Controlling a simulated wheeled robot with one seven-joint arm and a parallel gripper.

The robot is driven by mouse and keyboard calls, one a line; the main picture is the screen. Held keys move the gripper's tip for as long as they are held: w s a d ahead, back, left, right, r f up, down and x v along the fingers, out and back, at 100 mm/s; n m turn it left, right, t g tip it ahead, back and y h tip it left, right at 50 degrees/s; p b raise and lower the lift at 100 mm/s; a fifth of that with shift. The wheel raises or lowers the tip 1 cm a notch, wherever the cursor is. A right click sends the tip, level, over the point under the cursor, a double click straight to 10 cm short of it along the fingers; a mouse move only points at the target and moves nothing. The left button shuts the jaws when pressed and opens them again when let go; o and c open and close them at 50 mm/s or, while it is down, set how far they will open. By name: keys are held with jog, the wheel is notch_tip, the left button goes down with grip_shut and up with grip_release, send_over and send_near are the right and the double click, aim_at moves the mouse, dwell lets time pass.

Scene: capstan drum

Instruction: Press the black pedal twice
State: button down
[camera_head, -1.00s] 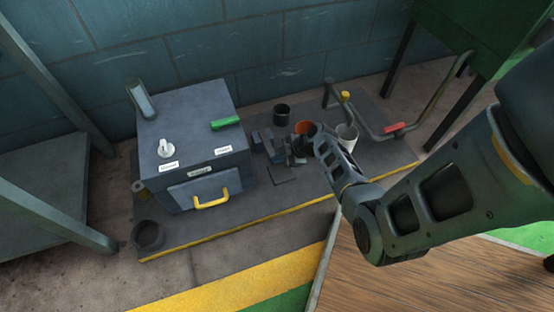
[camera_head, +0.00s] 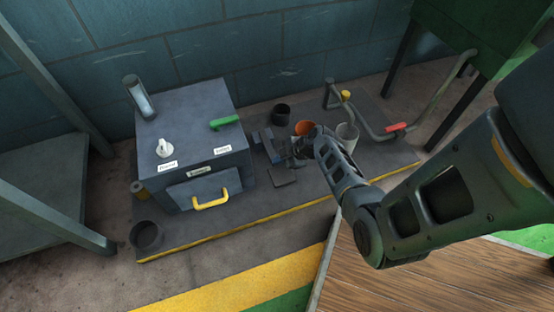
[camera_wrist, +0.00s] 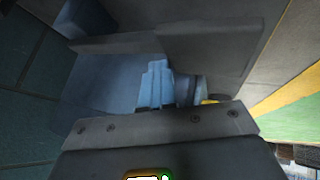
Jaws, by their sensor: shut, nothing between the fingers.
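A dark flat plate (camera_head: 284,177), which looks like the black pedal, lies on the grey platform just right of the grey cabinet. My gripper (camera_head: 290,150) is low over the platform, behind this plate in the head view. Its fingers look shut and hold nothing. Blue-grey parts (camera_head: 265,141) stand close to the left of the gripper, and they are hard to tell apart from it. In the wrist view the bluish shut fingers (camera_wrist: 155,86) point toward dark panels. I cannot tell whether they touch anything.
The grey cabinet (camera_head: 190,125) has a yellow handle (camera_head: 211,200), a green lever (camera_head: 224,122) and a white knob (camera_head: 163,148). A red-gripped bent bar (camera_head: 396,127) is at right.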

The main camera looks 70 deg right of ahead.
aim_at(280, 167)
jog(key=shift+s+a+f+b, duration=0.2)
jog(key=shift+f+b, duration=0.15)
jog(key=shift+f, duration=0.15)
jog(key=shift+s+a+f+b, duration=0.1)
jog(key=shift+a+f+b, duration=0.05)
jog(key=shift+f+b, duration=0.25)
jog(key=shift+s+a+f+b, duration=0.1)
jog(key=shift+a+f+b, duration=0.15)
jog(key=shift+f, duration=0.3)
dwell(0.8)
jog(key=shift+d+r, duration=0.1)
jog(key=shift+r, duration=0.1)
dwell(0.4)
jog(key=shift+w+d+r+p, duration=0.2)
jog(key=shift+r+p, duration=0.8)
jog(key=shift+r, duration=0.35)
jog(key=shift+w+d+r+p, duration=0.1)
jog(key=shift+w+r+p, duration=0.1)
jog(key=shift+r+p, duration=1)
jog(key=shift+w+r, duration=0.1)
jog(key=shift+r, duration=0.4)
jog(key=shift+d, duration=0.15)
jog(key=shift+d, duration=0.15)
jog(key=shift+w+d+f+b, duration=0.15)
jog(key=shift+f+b, duration=0.1)
jog(key=shift+b, duration=0.45)
